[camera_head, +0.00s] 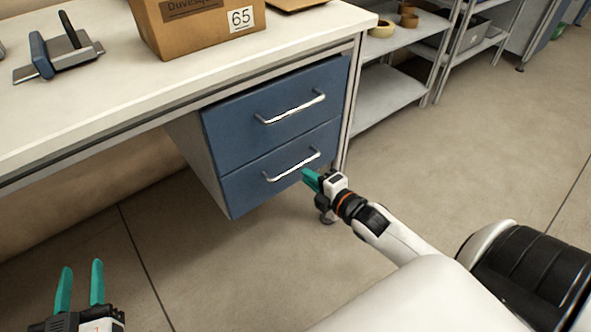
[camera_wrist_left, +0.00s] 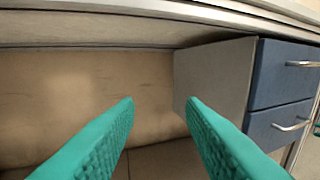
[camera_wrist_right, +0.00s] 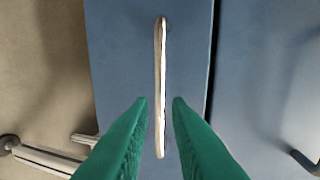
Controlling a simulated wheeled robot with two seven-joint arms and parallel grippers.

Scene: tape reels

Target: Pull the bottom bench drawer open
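The bottom drawer (camera_head: 245,186) is the lower blue front in the unit under the bench; it looks shut, flush with the upper drawer. Its silver bar handle (camera_head: 292,168) also shows in the right wrist view (camera_wrist_right: 160,75). My right gripper (camera_head: 307,175) is at the right end of this handle. In the right wrist view its teal fingers (camera_wrist_right: 159,103) are open, one on each side of the bar, with gaps visible. My left gripper (camera_head: 82,266) is open and empty at the lower left, away from the drawers; its fingers also show in the left wrist view (camera_wrist_left: 161,102).
The upper drawer (camera_head: 232,122) with its own handle (camera_head: 292,108) is just above. The benchtop (camera_head: 130,85) overhangs the unit and carries a cardboard box (camera_head: 195,40) and a blue-and-grey tool (camera_head: 60,52). Metal shelves (camera_head: 390,95) stand behind at right. Floor before the drawers is clear.

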